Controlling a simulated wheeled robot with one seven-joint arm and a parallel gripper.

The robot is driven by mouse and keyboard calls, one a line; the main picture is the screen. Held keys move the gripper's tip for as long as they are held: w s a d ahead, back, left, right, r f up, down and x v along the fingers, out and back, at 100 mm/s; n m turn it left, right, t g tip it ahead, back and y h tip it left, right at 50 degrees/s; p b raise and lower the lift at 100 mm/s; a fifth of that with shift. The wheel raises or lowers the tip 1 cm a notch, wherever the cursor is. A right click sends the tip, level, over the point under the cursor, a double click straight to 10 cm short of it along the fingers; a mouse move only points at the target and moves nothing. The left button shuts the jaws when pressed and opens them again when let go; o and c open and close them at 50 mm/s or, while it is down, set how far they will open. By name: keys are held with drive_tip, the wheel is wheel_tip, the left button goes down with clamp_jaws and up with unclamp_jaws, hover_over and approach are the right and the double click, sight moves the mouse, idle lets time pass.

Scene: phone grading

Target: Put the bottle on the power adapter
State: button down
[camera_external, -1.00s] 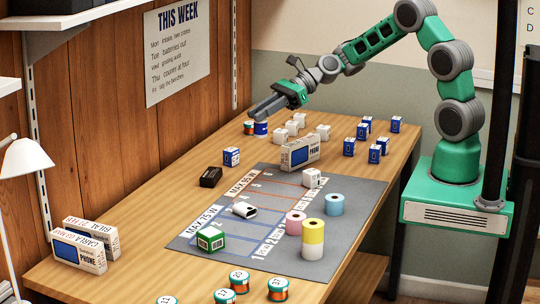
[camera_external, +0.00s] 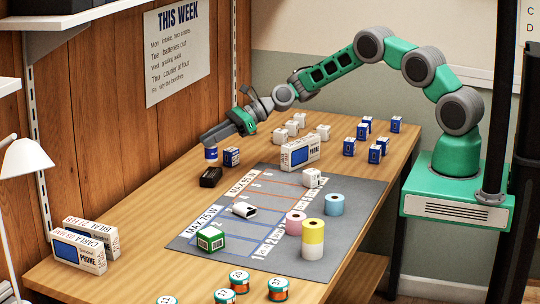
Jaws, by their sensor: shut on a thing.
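My gripper (camera_external: 207,139) is at the far left part of the table, with its fingers pointing left. It is shut on a small blue-and-white cylinder, which I take for the bottle (camera_external: 211,154). The bottle is upright below the fingertips, and its top is partly hidden by them. A dark block, which looks like the power adapter (camera_external: 210,177), lies on the table just in front of and below the bottle in the picture. The two look apart; the bottle's height above the table is hard to tell.
A blue-and-white box (camera_external: 232,156) stands close to the right of the bottle. A phone box (camera_external: 299,152) stands at the back of the grey mat (camera_external: 345,225). Several white cubes and blue boxes stand farther back. Wood around the dark block's left is clear.

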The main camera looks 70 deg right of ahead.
sight(210, 149)
drive_tip(key=f+p, duration=0.1)
drive_tip(key=f, duration=0.2)
drive_tip(key=shift+w+f, duration=0.2)
drive_tip(key=shift+f, duration=0.15)
drive_tip(key=shift+f, duration=0.15)
drive_tip(key=c, duration=1.3)
unclamp_jaws()
